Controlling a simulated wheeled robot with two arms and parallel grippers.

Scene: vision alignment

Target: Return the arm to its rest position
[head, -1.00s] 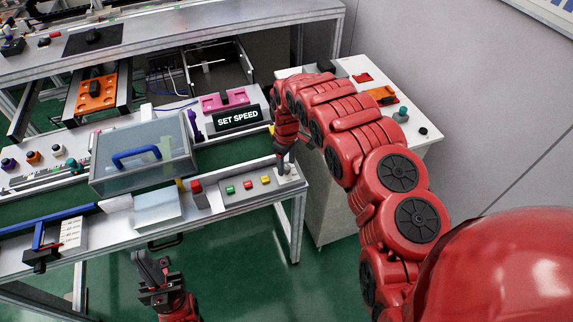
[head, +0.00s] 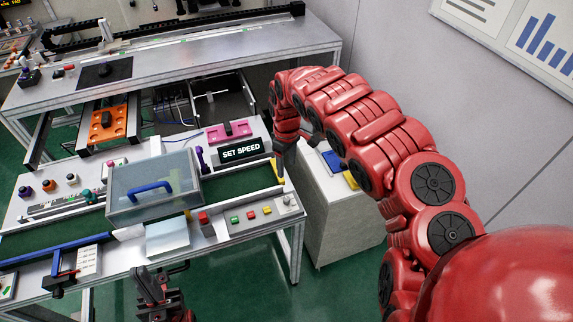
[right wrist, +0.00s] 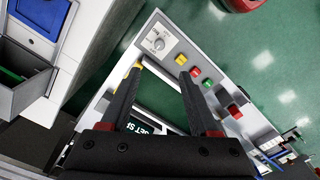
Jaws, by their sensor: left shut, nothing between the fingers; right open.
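My right arm (head: 350,125) arches in from the right in the head view. My left gripper (head: 152,285) is low in the head view, in front of the bench's front edge, shut and empty.
The bench bears a clear-lidded box (head: 153,188) with a blue handle, a SET SPEED display (head: 242,148) and a red button (head: 205,222). A white cabinet (head: 338,205) stands to the right, below my right arm. Green floor (head: 240,280) is open in front.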

